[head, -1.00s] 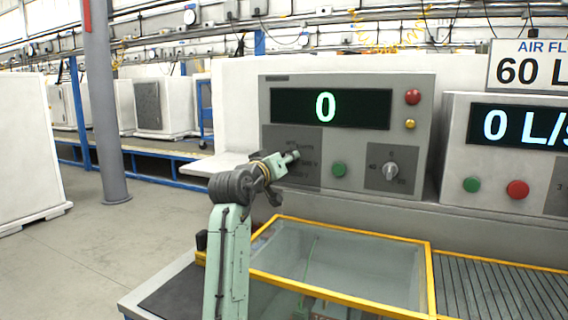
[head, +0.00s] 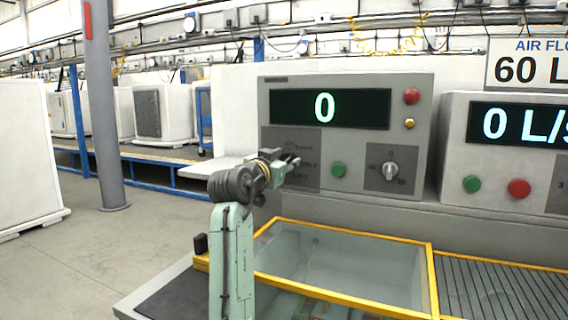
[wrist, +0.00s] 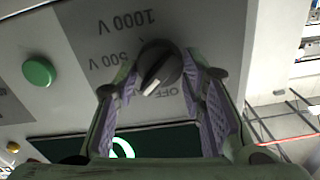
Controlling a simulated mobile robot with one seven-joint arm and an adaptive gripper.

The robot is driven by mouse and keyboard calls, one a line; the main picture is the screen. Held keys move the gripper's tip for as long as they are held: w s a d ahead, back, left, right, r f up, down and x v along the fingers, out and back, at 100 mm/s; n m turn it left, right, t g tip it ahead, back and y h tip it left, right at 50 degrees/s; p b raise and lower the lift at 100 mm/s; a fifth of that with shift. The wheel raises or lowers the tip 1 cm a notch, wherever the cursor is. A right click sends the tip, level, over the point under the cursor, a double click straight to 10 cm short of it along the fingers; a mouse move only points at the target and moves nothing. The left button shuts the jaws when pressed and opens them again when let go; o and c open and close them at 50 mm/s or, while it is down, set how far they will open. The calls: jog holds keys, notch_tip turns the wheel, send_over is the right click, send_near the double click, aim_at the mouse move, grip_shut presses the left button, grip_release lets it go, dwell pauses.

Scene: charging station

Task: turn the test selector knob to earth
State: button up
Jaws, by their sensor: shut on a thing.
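The test selector knob (wrist: 161,66) is dark and round with a white pointer bar. In the wrist view it sits between the two fingers of my gripper (wrist: 163,72), which is shut on it. The white end of the pointer points down and slightly left, near the upside-down OFF label; 500 V and 1000 V labels lie to the left and above. I see no readable earth label in the wrist view. In the head view my gripper (head: 292,163) is at the lower left of the tester panel (head: 350,150) and hides the knob.
A green button (head: 338,170) and another knob (head: 390,170) lie to the right on the panel. The display (head: 290,108) above reads 0. A yellow-framed clear box (head: 340,239) stands below my gripper. An air flow unit (head: 455,140) is on the right.

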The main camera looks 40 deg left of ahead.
dwell(0.4)
jog(key=o, duration=1.1)
jog(key=shift+o, duration=0.2)
jog(key=v, duration=1.2)
jog(key=shift+r, duration=0.1)
